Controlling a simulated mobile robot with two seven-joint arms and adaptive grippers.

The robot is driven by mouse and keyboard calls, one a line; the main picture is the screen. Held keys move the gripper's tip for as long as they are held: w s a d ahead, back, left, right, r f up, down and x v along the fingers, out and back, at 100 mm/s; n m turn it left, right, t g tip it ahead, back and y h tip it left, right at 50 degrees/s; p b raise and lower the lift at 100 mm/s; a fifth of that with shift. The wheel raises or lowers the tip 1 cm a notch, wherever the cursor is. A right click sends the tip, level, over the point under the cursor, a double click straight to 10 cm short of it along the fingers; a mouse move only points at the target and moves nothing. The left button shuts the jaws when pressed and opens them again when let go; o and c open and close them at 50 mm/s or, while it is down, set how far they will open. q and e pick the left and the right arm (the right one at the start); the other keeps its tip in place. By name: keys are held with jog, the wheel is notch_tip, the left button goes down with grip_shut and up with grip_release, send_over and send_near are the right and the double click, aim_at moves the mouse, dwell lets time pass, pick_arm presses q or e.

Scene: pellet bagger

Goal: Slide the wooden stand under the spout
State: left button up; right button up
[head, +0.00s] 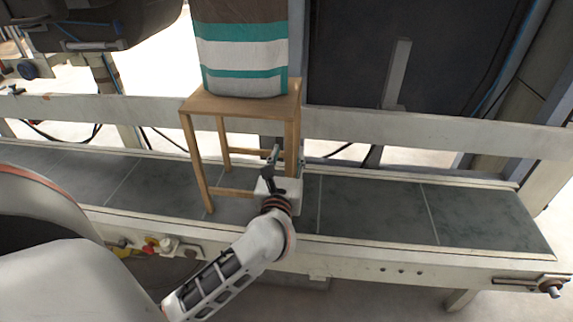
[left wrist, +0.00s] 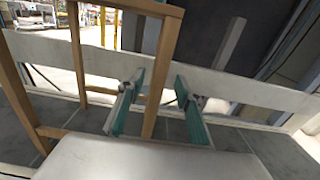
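The wooden stand (head: 241,103) stands upright on the grey conveyor belt, left of the middle in the head view. A sack (head: 243,55) with brown, white and teal bands rests on its top; the sack's upper end is cut off. My left gripper (head: 271,165) is at the stand's right front leg, low down. In the left wrist view its two teal-padded fingers (left wrist: 160,92) are spread apart, and a wooden leg (left wrist: 160,65) of the stand shows between them. I cannot tell whether either finger touches it. My right gripper is out of view. I cannot make out the spout.
The belt (head: 375,208) is clear to the right of the stand. A pale rail (head: 430,130) runs behind it, and a dark panel (head: 350,60) stands beyond. Dark machinery (head: 110,22) is at top left. Control buttons (head: 150,246) sit on the conveyor's near side.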

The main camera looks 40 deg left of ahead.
aim_at(289, 150)
pick_arm(q)
jog(key=shift+x, duration=1.55)
jog(key=shift+s, duration=0.1)
grip_shut()
